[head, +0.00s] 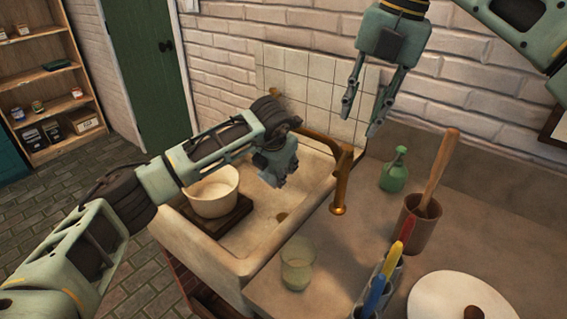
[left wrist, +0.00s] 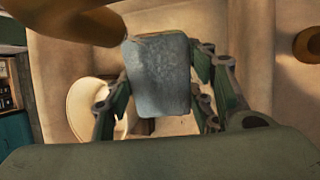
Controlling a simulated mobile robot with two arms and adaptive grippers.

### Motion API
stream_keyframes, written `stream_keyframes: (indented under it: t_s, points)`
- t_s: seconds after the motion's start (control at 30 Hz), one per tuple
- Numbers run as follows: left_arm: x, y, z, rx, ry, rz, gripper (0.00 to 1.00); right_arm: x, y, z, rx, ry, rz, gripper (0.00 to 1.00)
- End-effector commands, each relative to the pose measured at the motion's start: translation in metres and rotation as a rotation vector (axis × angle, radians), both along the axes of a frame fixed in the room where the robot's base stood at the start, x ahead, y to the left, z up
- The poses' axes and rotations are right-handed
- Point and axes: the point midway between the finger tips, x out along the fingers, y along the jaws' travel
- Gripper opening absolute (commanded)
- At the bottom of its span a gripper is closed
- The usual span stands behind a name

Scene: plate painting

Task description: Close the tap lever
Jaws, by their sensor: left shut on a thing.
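My left gripper (head: 274,172) is over the sink, left of the spout, pointing down. In the left wrist view its fingers (left wrist: 160,108) are shut on a grey block-like thing (left wrist: 159,75). A blurred brass part (left wrist: 65,18) crosses that view's upper left, close to the camera. My right gripper (head: 361,112) is open and empty, above and behind the tap.
The sink (head: 219,258) holds a white pot (head: 213,193) on a dark board. On the counter stand a glass (head: 297,263), a green bottle (head: 394,170), a brown pot (head: 419,224) with a wooden tool, colored-handled tools (head: 392,262) and a white plate (head: 456,297).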

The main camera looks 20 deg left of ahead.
Motion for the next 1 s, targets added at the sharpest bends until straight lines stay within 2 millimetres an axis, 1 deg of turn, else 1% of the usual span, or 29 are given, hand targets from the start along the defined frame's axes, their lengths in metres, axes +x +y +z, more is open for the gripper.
stream_keyframes:
  t_s: [0.07,0.27,0.37,0.43,0.57,0.67,0.8,1.0]
  points:
    - [0.0,0.0,0.0,0.0,0.0,0.0,0.29,0.0,0.0,0.0,0.0,0.0,0.0,0.28]
    - [0.0,0.0,0.0,0.0,0.0,0.0,0.29,0.0,-0.001,-0.001,0.001,0.0,0.007,0.1]
    - [0.0,0.0,0.0,0.0,0.0,0.0,0.29,0.0,-0.003,-0.004,0.01,-0.005,0.057,0.02]
    - [0.0,0.0,0.0,0.0,0.0,0.0,0.29,0.0,-0.005,-0.007,0.023,-0.016,0.134,0.0]
    - [0.0,0.0,0.0,0.0,0.0,0.0,0.29,-0.001,-0.015,-0.017,0.061,-0.059,0.357,0.0]
    - [0.0,0.0,0.0,0.0,0.0,0.0,0.29,-0.001,-0.024,-0.024,0.097,-0.115,0.562,0.0]
    - [0.0,0.0,0.0,0.0,0.0,0.0,0.29,-0.003,-0.037,-0.033,0.138,-0.212,0.847,0.0]
    - [0.0,0.0,0.0,0.0,0.0,0.0,0.29,-0.005,-0.057,-0.041,0.167,-0.374,1.2,0.0]
